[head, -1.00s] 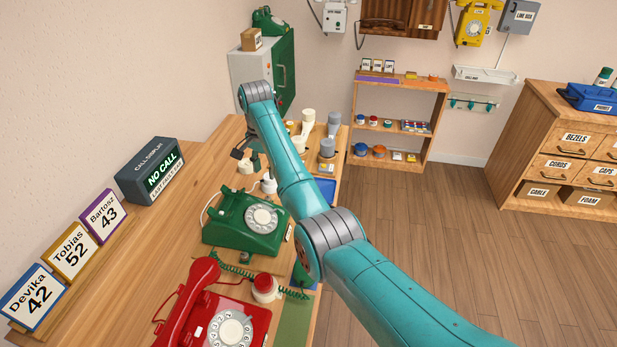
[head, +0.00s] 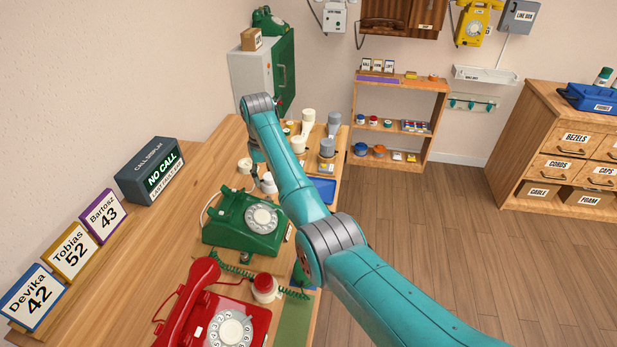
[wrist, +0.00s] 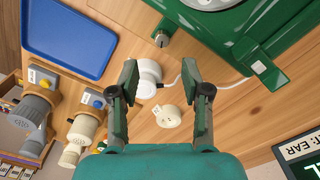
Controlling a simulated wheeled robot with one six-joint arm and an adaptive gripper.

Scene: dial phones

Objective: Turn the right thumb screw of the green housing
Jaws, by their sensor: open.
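The green housing is the green dial phone (head: 243,222) on the bench, behind the red phone; its near side bears a small knob (head: 244,258). In the wrist view the green housing (wrist: 262,42) fills the upper right, with a grey thumb screw (wrist: 162,39) sticking out of its side. I cannot tell for certain that this screw is the right one. My gripper (wrist: 160,70) is open and empty, its two fingers apart, with the screw ahead of and between the tips, not touched. In the head view my arm mostly hides the gripper.
A white round-topped piece (wrist: 148,72) and a cream disc (wrist: 168,116) show between or below the fingers. A white cord runs beside the right finger. A blue tray (wrist: 68,38) and cream and grey cylinders stand left. The red phone (head: 230,325) stands nearer.

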